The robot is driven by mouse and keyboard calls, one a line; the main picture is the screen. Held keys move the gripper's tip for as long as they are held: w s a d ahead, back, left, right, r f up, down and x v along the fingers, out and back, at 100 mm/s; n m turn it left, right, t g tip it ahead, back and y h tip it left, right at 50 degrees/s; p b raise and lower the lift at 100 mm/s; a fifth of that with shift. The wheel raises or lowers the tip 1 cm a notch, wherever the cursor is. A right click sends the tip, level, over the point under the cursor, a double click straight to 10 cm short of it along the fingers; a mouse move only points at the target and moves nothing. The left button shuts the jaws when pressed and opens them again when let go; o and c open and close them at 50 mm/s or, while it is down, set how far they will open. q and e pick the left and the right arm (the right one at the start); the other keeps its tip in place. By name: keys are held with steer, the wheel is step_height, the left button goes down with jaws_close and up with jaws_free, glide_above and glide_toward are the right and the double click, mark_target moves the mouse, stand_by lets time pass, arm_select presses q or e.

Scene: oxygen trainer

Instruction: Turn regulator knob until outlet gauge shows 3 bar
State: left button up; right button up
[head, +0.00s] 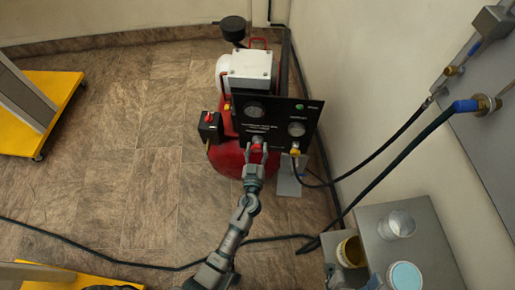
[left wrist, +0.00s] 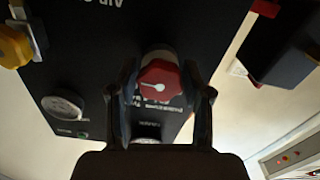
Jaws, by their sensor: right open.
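The red regulator knob (left wrist: 158,86), with a white pointer mark, sits on a black panel (head: 275,118). In the left wrist view the two fingers of my left gripper (left wrist: 160,100) lie along both sides of it, closed against it. In the head view my left gripper (head: 256,155) reaches the panel's lower front and mostly hides the knob (head: 257,143). Two round gauges, an upper left one (head: 254,109) and a right one (head: 296,129), are on the panel; their readings are too small to tell. My right gripper (head: 352,280) shows partly at the bottom edge, open.
A red-tanked compressor (head: 226,160) stands behind the panel. Black hoses run right to wall fittings (head: 484,104). A grey bench (head: 430,240) at lower right holds a glass jar (head: 397,224) and a yellow can (head: 351,252).

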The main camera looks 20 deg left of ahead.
arm_select(q)
steer(key=shift+o, duration=0.7)
steer(key=shift+s+d, duration=0.1)
steer(key=shift+s, duration=0.05)
steer(key=v, duration=1.1)
steer(key=shift+s, duration=0.3)
steer(key=shift+d, duration=0.1)
